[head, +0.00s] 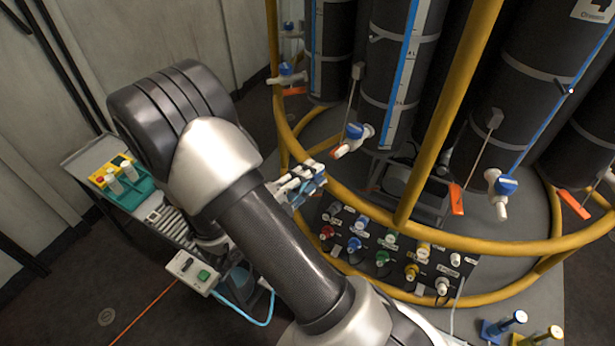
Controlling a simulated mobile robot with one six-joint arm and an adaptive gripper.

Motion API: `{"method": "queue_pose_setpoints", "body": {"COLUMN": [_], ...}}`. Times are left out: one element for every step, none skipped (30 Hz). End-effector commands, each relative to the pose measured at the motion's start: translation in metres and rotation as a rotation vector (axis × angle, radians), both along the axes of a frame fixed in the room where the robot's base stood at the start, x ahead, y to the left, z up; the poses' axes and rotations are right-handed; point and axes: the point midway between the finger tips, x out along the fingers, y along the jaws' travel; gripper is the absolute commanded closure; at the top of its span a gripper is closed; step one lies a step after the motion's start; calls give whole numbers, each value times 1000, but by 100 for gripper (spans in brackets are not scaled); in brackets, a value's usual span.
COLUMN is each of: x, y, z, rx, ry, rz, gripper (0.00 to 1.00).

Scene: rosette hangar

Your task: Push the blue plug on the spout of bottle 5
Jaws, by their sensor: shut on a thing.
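My gripper (305,184) is near the middle of the view, at the left side of the yellow rail. It is shut on a small bluish thing, mostly hidden by the fingers; I cannot tell its shape. A white spout with a blue valve (352,138) is on a dark bottle (387,100), up and right of my gripper and apart from it. Other spouts with blue valves show at the right (501,190) and upper left (288,76). No number 5 is readable, so I cannot tell which bottle is bottle 5. A blue plug (354,243) sits on the black board.
The yellow ring rail (440,240) curves between my arm and the bottles, with an upright yellow post (455,90). The black board (400,290) holds several coloured plugs below. A cart with a green tray (135,198) stands left. Orange-tipped levers (456,198) hang near the spouts.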

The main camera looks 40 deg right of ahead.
Motion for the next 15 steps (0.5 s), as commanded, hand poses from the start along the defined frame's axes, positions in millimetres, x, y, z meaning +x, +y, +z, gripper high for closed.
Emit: {"method": "queue_pose_setpoints", "body": {"x": [0,0,1,1,1,2,2,3,3,3,4,5,5,5,5], "y": [-5,-7,-11,-14,-17,-21,-24,-27,-30,-33,-35,-38,-40,-42,-44], "z": [0,0,0,0,0,0,0,0,0,0,0,0,0,0,0], "rx": [0,0,0,0,0,0,0,0,0,0,0,0,0,0,0], "ry": [0,0,0,1,1,1,1,1,1,1,0,0,0,0,0], "rz": [-3,-3,-3,-4,-3,-3,-4,-3,-2,-3,-3,-2,-2,-2,-2], "gripper": [100,100,100,100,100,100,100,100,100,100,100,100,100,100,100]}}
